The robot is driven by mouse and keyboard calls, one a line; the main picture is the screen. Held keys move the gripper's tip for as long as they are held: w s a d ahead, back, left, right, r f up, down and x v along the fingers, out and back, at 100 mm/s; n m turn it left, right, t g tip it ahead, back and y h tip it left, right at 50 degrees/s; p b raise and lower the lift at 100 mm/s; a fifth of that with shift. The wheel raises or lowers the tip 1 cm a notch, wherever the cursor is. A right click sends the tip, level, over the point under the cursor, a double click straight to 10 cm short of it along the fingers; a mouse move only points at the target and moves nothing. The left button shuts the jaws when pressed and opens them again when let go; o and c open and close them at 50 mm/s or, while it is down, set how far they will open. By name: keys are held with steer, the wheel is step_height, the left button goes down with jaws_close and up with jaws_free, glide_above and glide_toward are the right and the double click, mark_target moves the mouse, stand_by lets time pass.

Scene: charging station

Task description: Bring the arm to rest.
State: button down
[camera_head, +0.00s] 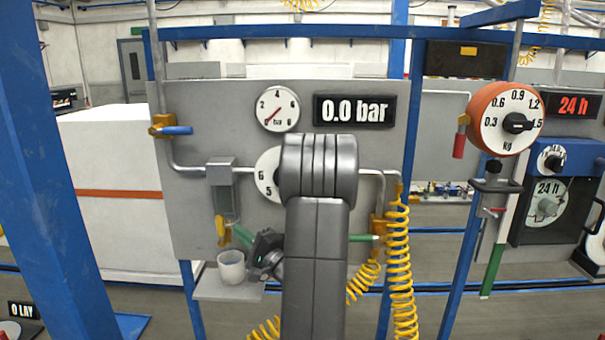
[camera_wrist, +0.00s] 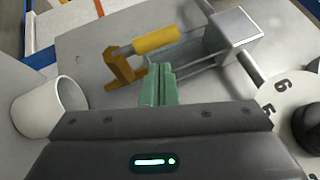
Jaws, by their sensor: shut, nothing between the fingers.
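My arm (camera_head: 315,265) rises in front of the grey panel (camera_head: 190,110) and hides part of it. My gripper (camera_head: 240,234) shows to the left of the arm, its green fingers pointing up and left toward a yellow-handled valve (camera_head: 222,231). In the wrist view the two green fingers (camera_wrist: 158,84) are together, with nothing between them. Beyond their tips are the valve's yellow handle (camera_wrist: 156,39) and orange bracket (camera_wrist: 122,70). I cannot tell whether the fingertips touch the valve.
A white cup (camera_head: 231,267) stands on a small shelf (camera_head: 215,291) just below my gripper. A numbered dial (camera_head: 266,180) is partly behind my arm. The gauge (camera_head: 277,109) has a red needle and the display (camera_head: 354,110) reads 0.0 bar. Yellow coiled hoses (camera_head: 401,265) hang at right.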

steer(key=w+d+f+b+v, duration=0.15)
steer(key=b+v, duration=0.45)
steer(key=v, duration=0.7)
steer(key=a+n+g, duration=0.2)
steer(key=a+g, duration=0.1)
steer(key=a+r+n+g+y+p, duration=0.1)
steer(key=shift+s+a+n+g, duration=0.1)
steer(key=shift+a+n+g, duration=0.2)
steer(key=shift+g, duration=0.1)
